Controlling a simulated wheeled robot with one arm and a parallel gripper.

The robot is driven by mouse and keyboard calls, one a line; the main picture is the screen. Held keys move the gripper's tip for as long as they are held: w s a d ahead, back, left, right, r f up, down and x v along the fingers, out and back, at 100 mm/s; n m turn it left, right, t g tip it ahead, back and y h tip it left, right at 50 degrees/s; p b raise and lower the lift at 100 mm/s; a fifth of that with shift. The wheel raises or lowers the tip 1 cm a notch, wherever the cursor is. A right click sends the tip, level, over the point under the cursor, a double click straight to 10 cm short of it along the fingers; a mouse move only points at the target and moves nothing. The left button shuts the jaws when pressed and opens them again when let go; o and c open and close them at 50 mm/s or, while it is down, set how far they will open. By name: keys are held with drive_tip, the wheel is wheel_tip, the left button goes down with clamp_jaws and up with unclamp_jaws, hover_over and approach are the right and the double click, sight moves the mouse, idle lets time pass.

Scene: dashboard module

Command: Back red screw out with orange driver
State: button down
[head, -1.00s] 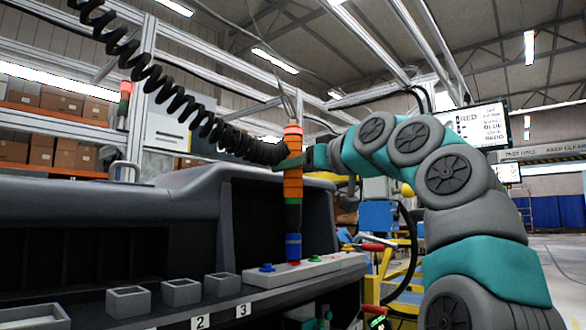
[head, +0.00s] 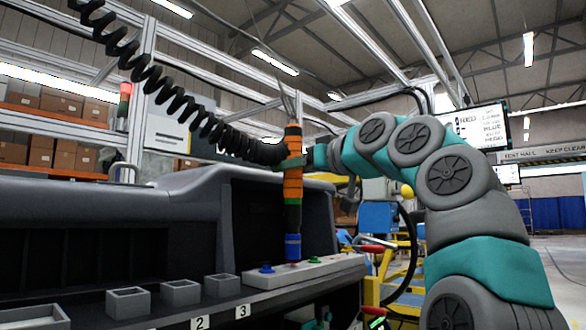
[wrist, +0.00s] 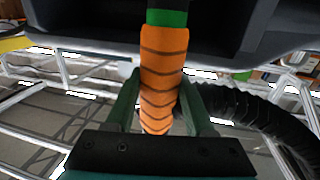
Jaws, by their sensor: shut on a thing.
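The orange driver (head: 292,188) stands upright in the head view, with orange ribbed bands, a green ring, a dark shaft and a blue collar at its lower end. My gripper (head: 294,163) is shut around its upper orange part. In the wrist view the orange body (wrist: 163,75) sits between my two green fingers. The blue collar is over the red screw (head: 293,263), of which only a little red shows at the pale strip (head: 333,265). I cannot tell how far the screw stands out.
A blue screw (head: 266,268) and a green screw (head: 314,259) flank the driver on the strip. Several open grey bins (head: 180,292) stand to the left, near labels 2 and 3. A screen (head: 481,127) lists RED first.

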sight(301, 138)
drive_tip(key=shift+w+f, duration=0.2)
drive_tip(key=shift+f, duration=0.05)
drive_tip(key=shift+s+r+p, duration=0.1)
drive_tip(key=shift+r+p, duration=2.95)
drive_tip(key=shift+r, duration=0.05)
